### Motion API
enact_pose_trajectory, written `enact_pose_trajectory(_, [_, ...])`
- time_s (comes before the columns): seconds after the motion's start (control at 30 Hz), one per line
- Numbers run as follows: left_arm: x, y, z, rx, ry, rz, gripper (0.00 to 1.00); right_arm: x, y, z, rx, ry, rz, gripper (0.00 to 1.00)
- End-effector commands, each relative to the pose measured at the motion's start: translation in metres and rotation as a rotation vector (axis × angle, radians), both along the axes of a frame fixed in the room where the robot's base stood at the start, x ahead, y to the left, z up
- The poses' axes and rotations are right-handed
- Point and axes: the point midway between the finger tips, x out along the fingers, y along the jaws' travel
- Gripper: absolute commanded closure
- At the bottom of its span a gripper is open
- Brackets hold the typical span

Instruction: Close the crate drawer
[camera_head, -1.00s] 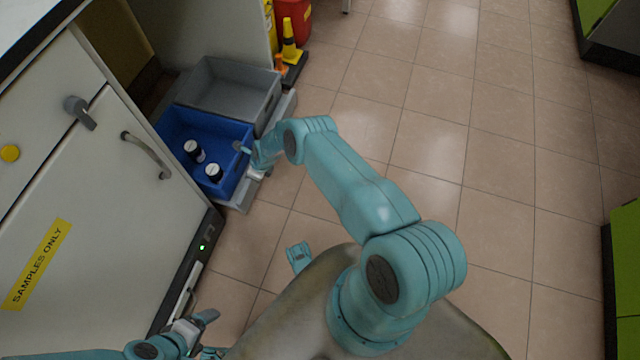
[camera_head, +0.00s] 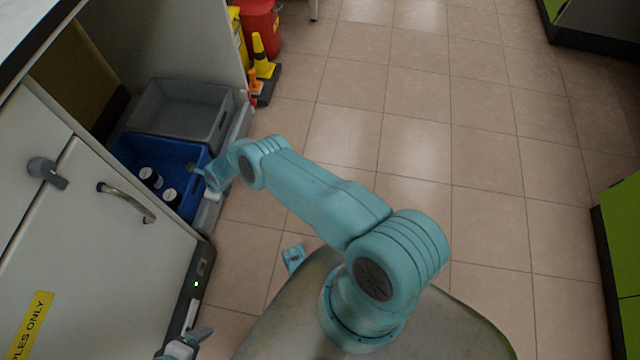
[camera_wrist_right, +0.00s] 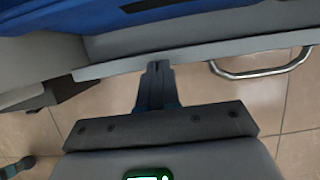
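The crate drawer (camera_head: 208,214) is a low grey pull-out, partly out beside the white cabinet. It carries a blue crate (camera_head: 187,152) with two dark, white-capped bottles and a grey crate (camera_head: 222,122) behind. My right gripper (camera_head: 201,174) is at the drawer's outer side, by the blue crate. In the right wrist view its fingers (camera_wrist_right: 157,68) are together and empty, with tips at the drawer's front edge; contact is not certain. The drawer's metal handle (camera_wrist_right: 262,73) is to their right, not gripped. My left gripper (camera_head: 198,337) is at the bottom left, cut off by the frame.
The white cabinet (camera_head: 100,260) with a bar handle (camera_head: 128,203) stands at the left and hides part of the blue crate. A yellow-black cone (camera_head: 262,55) and red bin (camera_head: 262,22) stand beyond the drawer. The tiled floor (camera_head: 430,150) to the right is clear.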

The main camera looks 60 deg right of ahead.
Motion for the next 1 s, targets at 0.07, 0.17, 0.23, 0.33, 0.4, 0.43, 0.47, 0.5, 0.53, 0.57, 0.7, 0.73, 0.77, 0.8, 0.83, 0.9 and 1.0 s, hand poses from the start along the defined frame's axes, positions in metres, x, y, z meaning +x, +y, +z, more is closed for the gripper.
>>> enact_pose_trajectory(0.07, [0.0007, 0.0005, -0.0043, 0.0, -0.001, 0.003, 0.17, -0.0038, 0.0054, -0.0072, 0.005, 0.017, 0.005, 1.0])
enact_pose_trajectory(0.17, [0.0009, 0.0008, -0.0051, 0.0, -0.002, 0.004, 0.17, -0.002, 0.0067, -0.0066, 0.005, 0.018, 0.006, 1.0])
enact_pose_trajectory(0.23, [0.0011, 0.001, -0.0051, 0.0, -0.002, 0.004, 0.17, -0.0012, 0.0074, -0.0063, 0.006, 0.02, 0.006, 1.0])
enact_pose_trajectory(0.33, [0.0011, 0.001, -0.005, 0.0, -0.002, 0.004, 0.17, -0.0002, 0.0075, -0.0058, 0.006, 0.02, 0.006, 1.0])
enact_pose_trajectory(0.4, [0.0011, 0.001, -0.0048, 0.0, -0.002, 0.004, 0.17, 0.0006, 0.0072, -0.0054, 0.006, 0.02, 0.007, 1.0])
enact_pose_trajectory(0.43, [0.0011, 0.001, -0.0047, 0.0, -0.002, 0.004, 0.17, 0.0009, 0.007, -0.0053, 0.006, 0.02, 0.007, 1.0])
enact_pose_trajectory(0.47, [0.0011, 0.001, -0.0047, 0.0, -0.002, 0.004, 0.17, 0.0012, 0.0069, -0.0052, 0.006, 0.02, 0.007, 1.0])
enact_pose_trajectory(0.5, [0.0011, 0.001, -0.0047, 0.0, -0.002, 0.004, 0.17, 0.0015, 0.0067, -0.0051, 0.006, 0.02, 0.007, 1.0])
enact_pose_trajectory(0.53, [0.0011, 0.0009, -0.0047, 0.0, -0.002, 0.004, 0.17, 0.0016, 0.0067, -0.0052, 0.006, 0.02, 0.007, 1.0])
enact_pose_trajectory(0.57, [0.0011, 0.0009, -0.0047, 0.0, -0.002, 0.004, 0.17, 0.0017, 0.0066, -0.0052, 0.006, 0.02, 0.007, 1.0])
enact_pose_trajectory(0.7, [0.001, 0.0009, -0.0046, 0.0, -0.002, 0.004, 0.17, 0.0021, 0.0059, -0.0053, 0.006, 0.02, 0.006, 1.0])
enact_pose_trajectory(0.73, [0.001, 0.0009, -0.0046, 0.0, -0.002, 0.004, 0.17, 0.0021, 0.0059, -0.0053, 0.006, 0.02, 0.006, 1.0])
enact_pose_trajectory(0.77, [0.001, 0.0009, -0.0046, 0.0, -0.002, 0.004, 0.17, 0.0021, 0.0059, -0.0053, 0.006, 0.02, 0.006, 1.0])
enact_pose_trajectory(0.8, [0.001, 0.0008, -0.0046, 0.0, -0.002, 0.004, 0.17, 0.0021, 0.0059, -0.0053, 0.006, 0.02, 0.006, 1.0])
enact_pose_trajectory(0.83, [0.001, 0.0008, -0.0046, 0.0, -0.002, 0.004, 0.17, 0.0022, 0.0058, -0.0053, 0.006, 0.02, 0.006, 1.0])
enact_pose_trajectory(0.9, [0.001, 0.0009, -0.0047, 0.0, -0.002, 0.004, 0.17, 0.002, 0.0051, -0.0053, 0.006, 0.02, 0.006, 1.0])
enact_pose_trajectory(1.0, [0.001, 0.0009, -0.005, 0.0, -0.002, 0.004, 0.17, 0.0019, 0.0019, -0.005, 0.006, 0.019, 0.007, 1.0])
